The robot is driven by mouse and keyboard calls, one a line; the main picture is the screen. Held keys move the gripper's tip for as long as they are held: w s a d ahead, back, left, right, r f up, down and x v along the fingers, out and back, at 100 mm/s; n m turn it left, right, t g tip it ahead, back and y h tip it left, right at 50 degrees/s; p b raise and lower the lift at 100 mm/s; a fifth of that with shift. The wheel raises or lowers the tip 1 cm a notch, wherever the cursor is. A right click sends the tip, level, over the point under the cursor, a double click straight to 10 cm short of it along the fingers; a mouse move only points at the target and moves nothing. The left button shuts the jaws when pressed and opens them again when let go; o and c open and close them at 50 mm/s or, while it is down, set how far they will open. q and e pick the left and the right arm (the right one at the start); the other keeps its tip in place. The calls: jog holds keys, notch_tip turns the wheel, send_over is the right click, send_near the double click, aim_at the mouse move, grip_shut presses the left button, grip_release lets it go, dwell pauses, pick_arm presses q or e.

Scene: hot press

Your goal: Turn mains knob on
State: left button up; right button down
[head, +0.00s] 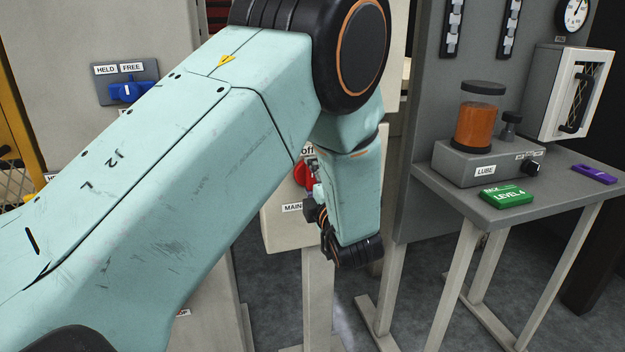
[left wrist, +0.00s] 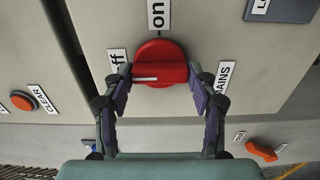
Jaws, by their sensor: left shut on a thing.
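The red mains knob (left wrist: 160,62) sits on a pale panel in the left wrist view. An "on" label (left wrist: 157,15) is above it, a partly hidden "off" label (left wrist: 117,58) at its left and a "MAINS" label (left wrist: 222,78) at its right. The knob's white mark lies at its lower left, on the "off" side. My left gripper (left wrist: 160,82) is shut on the knob, one finger on each side. In the head view the knob (head: 300,174) is mostly hidden behind my left arm. My right gripper is not in view.
The left wrist view also shows an orange button (left wrist: 22,101) labelled "CLEAR" and an orange-red handle (left wrist: 261,151). In the head view, a blue HELD/FREE switch (head: 128,91) is at left. A grey table (head: 545,208) at right carries a lube unit (head: 478,165) and a green box (head: 506,198).

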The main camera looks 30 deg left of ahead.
pick_arm(q)
jog(key=shift+r, duration=0.1)
jog(key=c, duration=0.5)
jog(key=shift+o, duration=0.2)
jog(key=shift+w, duration=0.1)
jog(key=m+p, duration=0.3)
jog(key=m, duration=0.1)
jog(key=shift+r, duration=0.2)
jog(key=m+p, duration=0.3)
jog(key=m, duration=0.1)
jog(key=shift+m, duration=0.3)
jog(key=m+p, duration=0.2)
jog(key=m, duration=0.2)
jog(key=shift+m+p, duration=0.3)
jog(key=shift+p, duration=0.1)
jog(key=shift+m+p, duration=1)
jog(key=shift+m, duration=1.2)
jog(key=shift+f, duration=0.1)
